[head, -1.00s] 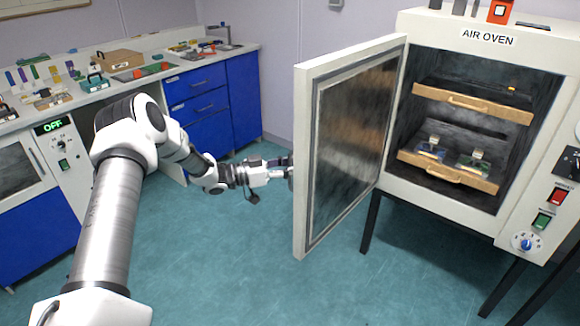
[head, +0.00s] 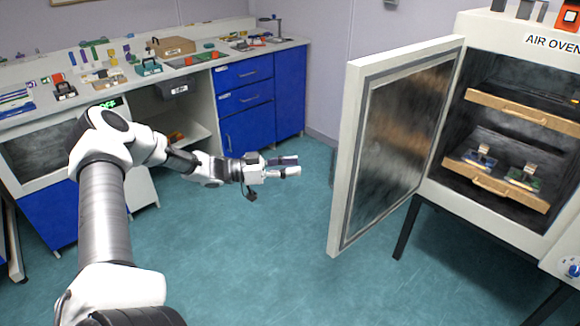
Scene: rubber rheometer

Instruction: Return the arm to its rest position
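My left arm reaches in from the lower left, bent at the elbow. Its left gripper (head: 292,166) hangs in the air over the floor, to the left of the oven door. Its two fingers are apart with nothing between them. A gap of floor shows between the fingertips and the door edge. My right gripper is not in the head view.
The air oven (head: 552,80) stands at the right with its door (head: 395,140) swung open. Two trays sit inside; the lower tray (head: 490,186) holds small metal-topped pieces. A cluttered bench (head: 215,62) with blue drawers lines the back left. Open floor (head: 240,260) lies in front.

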